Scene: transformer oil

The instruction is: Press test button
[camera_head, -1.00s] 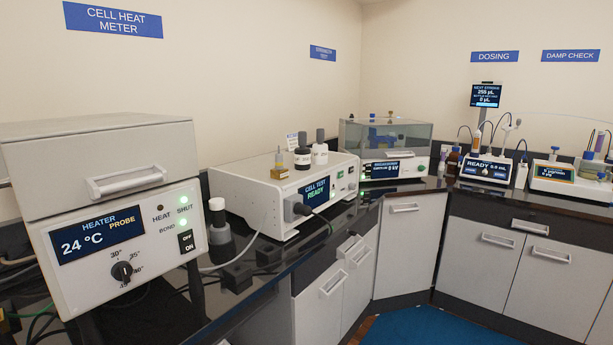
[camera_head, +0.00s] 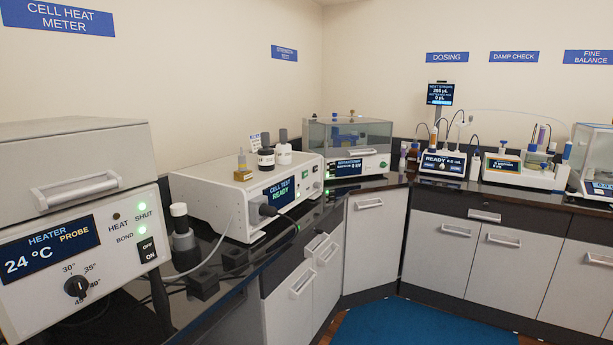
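The white cell test unit (camera_head: 208,205) stands on the dark counter left of the middle. Its screen (camera_head: 279,193) reads "CELL TEST READY". Small controls (camera_head: 306,177), some green, sit right of the screen, too small to read, so I cannot tell which is the test button. A grey plug with a dark cable (camera_head: 266,211) is in its front. Dark and white capped pieces and a small brass-coloured block stand on its top. Behind it is a clear-hooded unit (camera_head: 392,140) with a small screen in kV. Neither of my grippers is in view.
The heater (camera_head: 95,280) fills the near left, reading 24 °C. Dosing, damp check and balance units line the right counter (camera_head: 470,190). A blue mat (camera_head: 420,325) covers open floor.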

